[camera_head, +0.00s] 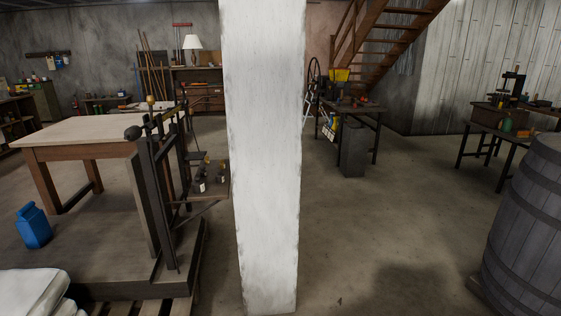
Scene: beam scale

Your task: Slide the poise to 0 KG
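The beam scale (165,200) stands left of centre, a dark upright metal frame on a low, wide wooden platform (110,270). Its beam (160,119) runs along the top of the frame, seen nearly end-on. A dark rounded piece (133,132) sits at the beam's near end, and a small brass-coloured knob (151,101) stands up close by. I cannot tell which part is the poise, and the beam's markings are too small to read. A small side shelf (210,190) holds dark weights. My gripper is not in view.
A white pillar (266,150) stands just right of the scale. A blue container (33,227) is on the platform, with white sacks (30,290) at the lower left. A wooden table (85,132) is behind. A barrel (530,220) stands right; the floor between pillar and barrel is clear.

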